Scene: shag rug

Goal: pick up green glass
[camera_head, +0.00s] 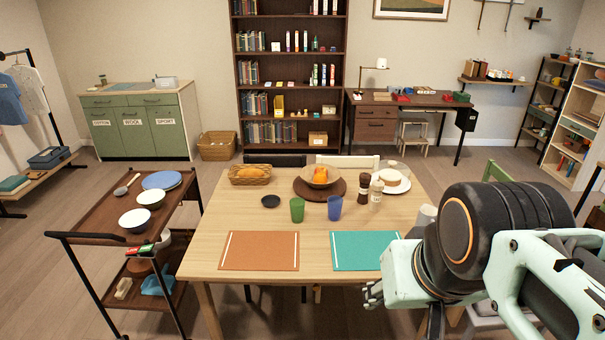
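A green glass (297,210) stands upright on the wooden table (218,225), left of a blue glass (335,208). The two glasses are a short gap apart. My gripper (372,294) is at the lower right, in front of the table's near edge, well apart from the green glass. Its fingers are small and partly hidden by my arm, so I cannot tell whether they are open or shut. I see nothing held in it.
Behind the glasses are a bowl (319,178) on a round brown board, two shakers and a plate with a cake (391,181). A small dark dish (270,201) is left of the green glass. Orange (259,251) and teal (364,251) placemats lie in front. A cart (105,205) stands left.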

